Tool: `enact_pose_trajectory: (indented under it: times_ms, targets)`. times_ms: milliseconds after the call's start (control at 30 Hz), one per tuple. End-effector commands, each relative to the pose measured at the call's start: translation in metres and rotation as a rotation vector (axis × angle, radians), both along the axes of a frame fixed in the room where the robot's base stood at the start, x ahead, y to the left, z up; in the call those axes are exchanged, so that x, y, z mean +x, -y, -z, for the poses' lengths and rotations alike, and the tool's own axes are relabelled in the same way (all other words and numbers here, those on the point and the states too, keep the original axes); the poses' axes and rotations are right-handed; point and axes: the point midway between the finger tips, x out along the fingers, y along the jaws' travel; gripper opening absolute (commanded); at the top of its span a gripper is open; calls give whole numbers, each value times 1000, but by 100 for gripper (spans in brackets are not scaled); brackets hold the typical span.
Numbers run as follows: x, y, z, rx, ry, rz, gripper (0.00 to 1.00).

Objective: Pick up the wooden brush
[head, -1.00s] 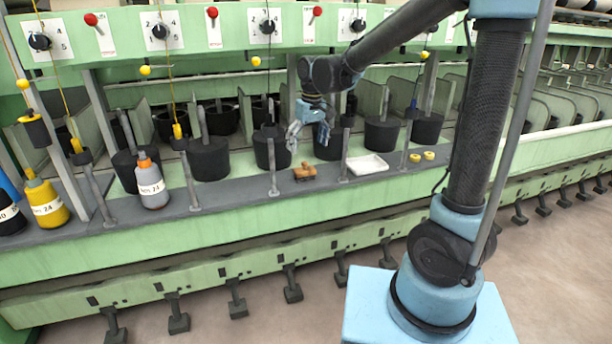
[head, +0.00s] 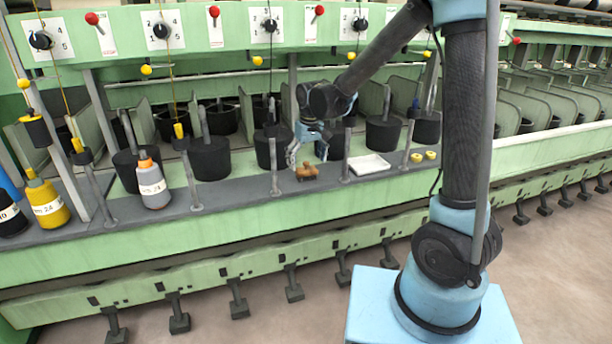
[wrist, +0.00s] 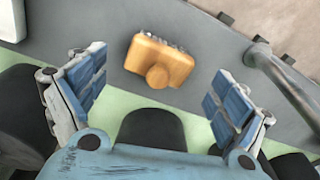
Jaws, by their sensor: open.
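The wooden brush (head: 307,173) is a small orange-brown block with a round knob, lying on the grey ledge of the green machine. In the wrist view the brush (wrist: 159,62) lies beyond the fingertips, roughly midway between the two fingers, with pale bristles along its far edge. My gripper (head: 307,152) is just above and behind the brush in the head view. In the wrist view my gripper (wrist: 156,85) has its blue-padded fingers spread wide, with nothing between them. It appears apart from the brush.
A white tray (head: 370,164) and two small yellow rings (head: 424,155) lie right of the brush. A metal post (head: 275,171) stands left of it and another (head: 346,156) right. Black cylinders (head: 209,158) stand behind. A grey bottle (head: 152,182) and yellow bottle (head: 46,204) are further left.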

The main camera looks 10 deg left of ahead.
Motion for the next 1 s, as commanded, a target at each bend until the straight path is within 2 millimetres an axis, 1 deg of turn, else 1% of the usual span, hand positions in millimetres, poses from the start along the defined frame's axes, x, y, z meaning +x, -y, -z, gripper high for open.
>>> enact_pose_trajectory:
  times_ms: [100,300,433,633,667,700,767,800,833,867,1000]
  targets:
    - [2,-1,16,0,0,0,92]
    - [4,-3,36,0,0,0,92]
    - [4,-3,41,0,0,0,92]
    - [4,-3,41,0,0,0,92]
    - [4,-3,41,0,0,0,87]
    - [4,-3,41,0,0,0,78]
    - [4,-3,41,0,0,0,64]
    - [4,-3,41,0,0,0,55]
    - [4,-3,41,0,0,0,49]
    - [4,-3,41,0,0,0,46]
    - [4,-3,41,0,0,0,46]
